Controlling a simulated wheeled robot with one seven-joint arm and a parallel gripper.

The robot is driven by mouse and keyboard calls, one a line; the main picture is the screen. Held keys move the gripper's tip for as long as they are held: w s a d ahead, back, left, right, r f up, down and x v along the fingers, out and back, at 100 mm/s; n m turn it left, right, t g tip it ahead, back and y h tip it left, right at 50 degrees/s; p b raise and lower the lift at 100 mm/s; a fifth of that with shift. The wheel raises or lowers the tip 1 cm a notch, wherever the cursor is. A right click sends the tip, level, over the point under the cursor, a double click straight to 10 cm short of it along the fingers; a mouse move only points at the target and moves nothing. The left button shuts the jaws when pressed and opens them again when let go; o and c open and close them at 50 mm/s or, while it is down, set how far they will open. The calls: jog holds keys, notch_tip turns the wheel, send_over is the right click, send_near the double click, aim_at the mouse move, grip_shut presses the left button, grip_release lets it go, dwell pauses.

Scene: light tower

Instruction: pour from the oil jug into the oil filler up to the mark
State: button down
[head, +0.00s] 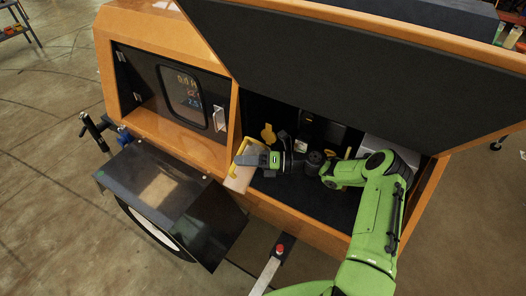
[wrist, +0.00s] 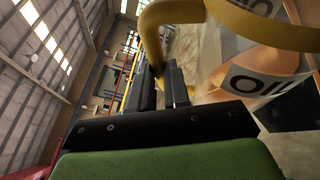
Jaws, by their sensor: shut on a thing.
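The oil jug (head: 239,179) is a pale container with a yellow handle, at the left front edge of the open engine bay. My gripper (head: 262,159) is shut on its handle. In the wrist view the fingers of my gripper (wrist: 166,88) close on the yellow handle (wrist: 150,42), and the orange-toned jug body (wrist: 265,85) shows an "OIL" label. The jug looks tilted, but I cannot tell how far. A yellow part (head: 268,133) stands in the bay behind my gripper; I cannot tell whether it is the oil filler. The spout, any stream, and the mark are not discernible.
The raised dark hood (head: 370,70) hangs over the bay. An orange frame post (head: 232,130) stands left of the jug, beside a panel with a lit display (head: 188,90). A dark fender (head: 170,200) lies at lower left. A red-topped post (head: 279,250) stands in front.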

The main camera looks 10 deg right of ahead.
jog(key=shift+w+d+r+m, duration=0.15)
jog(key=shift+m, duration=0.15)
dwell(0.5)
jog(key=shift+w+d+r+m+y, duration=0.2)
jog(key=shift+r+m, duration=0.1)
jog(key=shift+r, duration=0.05)
jog(key=shift+w+d+r+m+y, duration=0.15)
jog(key=shift+r+m+y, duration=0.05)
jog(key=shift+r+m, duration=0.15)
dwell(4.0)
